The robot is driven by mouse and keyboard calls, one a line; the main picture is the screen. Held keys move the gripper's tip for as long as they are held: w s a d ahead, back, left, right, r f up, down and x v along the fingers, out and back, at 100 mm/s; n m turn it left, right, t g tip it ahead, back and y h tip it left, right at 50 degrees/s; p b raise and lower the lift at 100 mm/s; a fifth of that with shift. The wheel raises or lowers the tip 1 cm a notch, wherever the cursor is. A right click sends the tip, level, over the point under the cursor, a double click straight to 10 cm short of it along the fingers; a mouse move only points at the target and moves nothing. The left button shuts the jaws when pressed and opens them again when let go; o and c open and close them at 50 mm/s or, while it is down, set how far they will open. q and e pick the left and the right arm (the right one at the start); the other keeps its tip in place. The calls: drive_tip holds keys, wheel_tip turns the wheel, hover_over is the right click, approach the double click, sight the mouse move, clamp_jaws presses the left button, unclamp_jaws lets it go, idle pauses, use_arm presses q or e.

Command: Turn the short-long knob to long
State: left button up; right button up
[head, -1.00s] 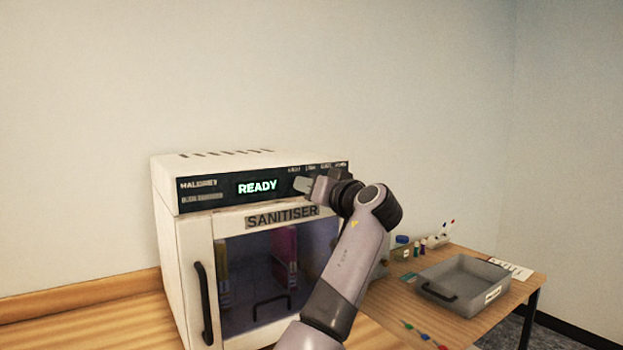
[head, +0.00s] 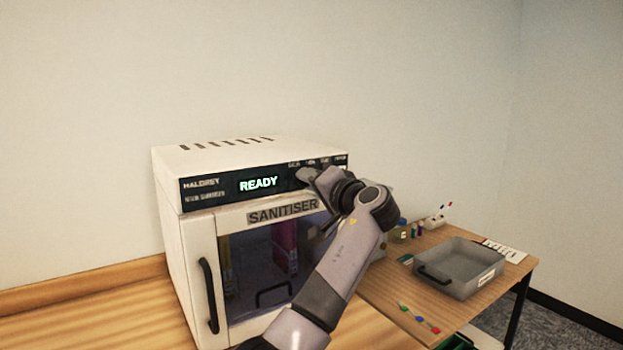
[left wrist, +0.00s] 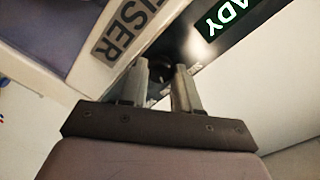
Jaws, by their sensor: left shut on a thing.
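The sanitiser (head: 200,255) is a white cabinet with a dark control strip (head: 222,190) along its top front, and its display (head: 258,184) reads READY. My left gripper (head: 303,176) is at the right part of the strip, under small labels too blurred to read. In the left wrist view its two fingers (left wrist: 162,75) are shut on a dark round knob (left wrist: 161,72) on the strip. The knob's pointer and setting cannot be made out. In the head view the gripper and arm hide the knob. My right gripper is not in view.
The sanitiser door (head: 262,268) is shut, with coloured items behind its glass. To the right, a wooden table (head: 385,285) holds a grey tray (head: 460,285), small bottles (head: 410,230) and several coloured pieces. The wall stands close behind.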

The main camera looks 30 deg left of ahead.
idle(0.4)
use_arm(q)
drive_tip(key=o, duration=1.1)
drive_tip(key=shift+c, duration=0.2)
drive_tip(key=shift+f, duration=0.15)
drive_tip(key=shift+d+f, duration=0.1)
